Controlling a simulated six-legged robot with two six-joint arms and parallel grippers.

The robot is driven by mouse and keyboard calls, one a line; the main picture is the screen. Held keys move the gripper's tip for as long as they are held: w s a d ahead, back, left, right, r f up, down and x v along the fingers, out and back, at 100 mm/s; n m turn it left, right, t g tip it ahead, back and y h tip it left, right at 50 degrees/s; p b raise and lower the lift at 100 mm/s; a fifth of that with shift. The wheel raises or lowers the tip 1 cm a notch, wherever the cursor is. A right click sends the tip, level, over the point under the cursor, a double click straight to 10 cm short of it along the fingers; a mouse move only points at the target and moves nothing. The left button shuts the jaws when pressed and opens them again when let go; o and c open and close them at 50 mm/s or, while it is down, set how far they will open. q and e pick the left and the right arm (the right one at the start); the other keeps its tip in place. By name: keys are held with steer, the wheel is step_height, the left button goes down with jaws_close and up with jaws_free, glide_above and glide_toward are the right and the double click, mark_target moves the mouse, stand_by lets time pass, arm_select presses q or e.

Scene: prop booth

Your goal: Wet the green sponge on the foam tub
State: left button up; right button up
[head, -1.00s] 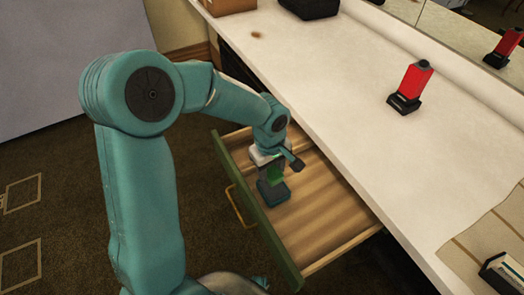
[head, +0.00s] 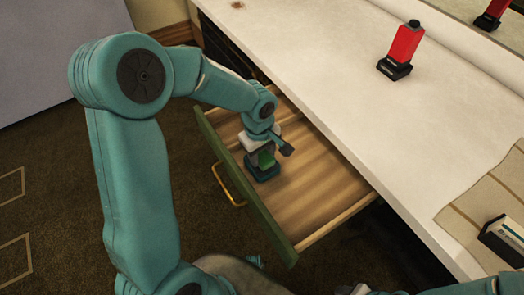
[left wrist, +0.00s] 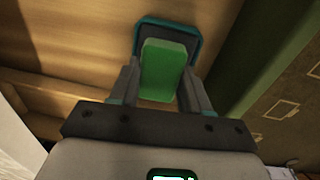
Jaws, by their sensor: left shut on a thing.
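The green sponge (head: 266,159) is between the fingers of my left gripper (head: 262,157), which is shut on it, inside the open drawer. In the left wrist view the sponge (left wrist: 165,66) lies between the two fingers (left wrist: 158,92), over the foam tub. The dark blue foam tub (head: 264,173) stands on the drawer floor, right under the sponge. Its rim (left wrist: 150,21) shows past the sponge in the left wrist view. I cannot tell whether the sponge touches the tub's top.
The green-fronted wooden drawer (head: 328,190) is pulled out below a white counter (head: 330,70). A red bottle on a black base (head: 404,48) stands on the counter. A white-and-dark box (head: 503,240) lies on a beige mat (head: 470,215) at the right. The drawer's right part is empty.

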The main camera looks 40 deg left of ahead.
mark_target(262, 155)
arm_select(q)
steer(key=shift+s+r, duration=0.1)
steer(key=shift+f+b, duration=0.6)
steer(key=shift+b, duration=0.2)
stand_by(2.1)
steer(key=shift+r+p, duration=0.45)
steer(key=shift+r, duration=0.15)
steer(key=shift+r+p, duration=1.8)
steer(key=shift+r, duration=1.15)
